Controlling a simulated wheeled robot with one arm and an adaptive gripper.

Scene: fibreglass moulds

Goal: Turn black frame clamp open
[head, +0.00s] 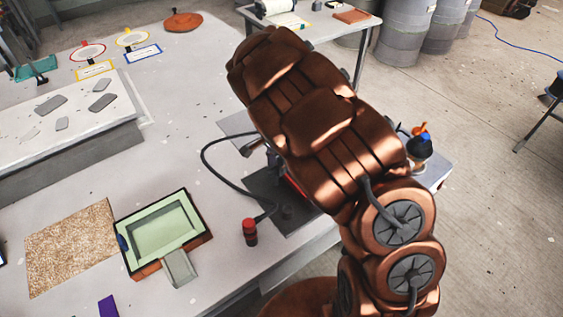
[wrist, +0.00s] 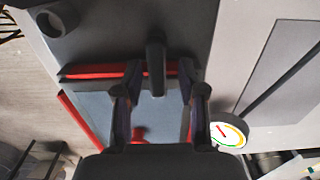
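A black clamp handle (wrist: 156,62) points down from the top edge of a red frame (wrist: 84,72) in the wrist view. The red frame surrounds a grey-blue panel (wrist: 88,105). My gripper (wrist: 160,70) is open, with one fingertip on each side of the handle in the picture. Gaps show between the handle and both fingers; I cannot tell the depth between them. In the head view my copper arm hides the clamp and my gripper, and only a sliver of the red frame (head: 296,188) shows.
A round gauge (wrist: 228,131) sits right of the frame. In the head view, a red-topped black object (head: 250,232) and a black hose (head: 205,165) lie left of my arm. A green mould (head: 160,233) and a cork-like mat (head: 70,248) are farther left.

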